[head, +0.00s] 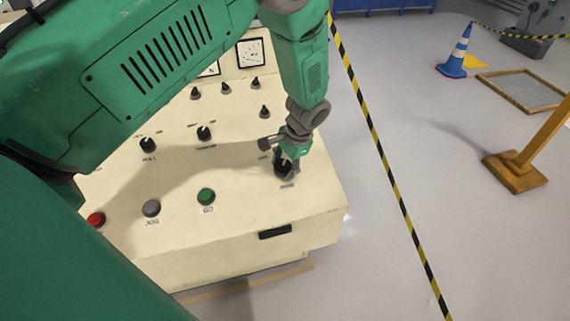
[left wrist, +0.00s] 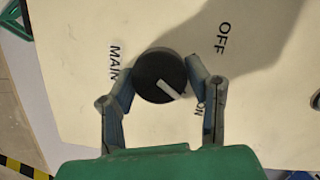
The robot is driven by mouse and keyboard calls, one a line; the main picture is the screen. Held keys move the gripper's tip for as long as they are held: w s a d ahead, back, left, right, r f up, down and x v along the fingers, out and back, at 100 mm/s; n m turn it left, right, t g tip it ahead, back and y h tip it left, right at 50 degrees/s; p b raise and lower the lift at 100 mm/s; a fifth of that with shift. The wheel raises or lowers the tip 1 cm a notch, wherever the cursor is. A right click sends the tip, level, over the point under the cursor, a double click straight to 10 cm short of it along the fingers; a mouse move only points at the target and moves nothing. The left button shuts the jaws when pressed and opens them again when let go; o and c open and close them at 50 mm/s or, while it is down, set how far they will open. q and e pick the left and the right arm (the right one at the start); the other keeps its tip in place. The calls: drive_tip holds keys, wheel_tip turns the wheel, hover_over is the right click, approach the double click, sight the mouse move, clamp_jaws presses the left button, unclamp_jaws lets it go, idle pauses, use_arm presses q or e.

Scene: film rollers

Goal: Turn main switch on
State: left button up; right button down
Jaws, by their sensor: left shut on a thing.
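The main switch is a round black knob (left wrist: 158,72) on the cream control panel, with "MAIN" printed to its left and "OFF" at its upper right. "ON" is partly hidden by the right finger. The knob's white pointer line slants to the lower right, toward "ON". My left gripper (left wrist: 162,85) has a finger on each side of the knob and is shut on it. In the head view my left gripper (head: 285,163) reaches down to the dark knob (head: 283,171) near the panel's right edge. My right gripper is not in view.
The panel (head: 245,220) also carries a green button (head: 206,196), a grey button (head: 151,208), a red button (head: 96,218) and several small black knobs. A black-and-yellow floor stripe (head: 382,160) runs to its right. A blue cone (head: 456,55) and an orange post stand beyond.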

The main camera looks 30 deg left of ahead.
use_arm(q)
drive_tip(key=shift+s, duration=0.1)
idle(0.4)
drive_tip(key=o, duration=1.2)
drive_tip(key=shift+c, duration=0.2)
drive_tip(key=shift+r, duration=0.1)
drive_tip(key=v, duration=1.2)
drive_tip(key=shift+d, duration=0.1)
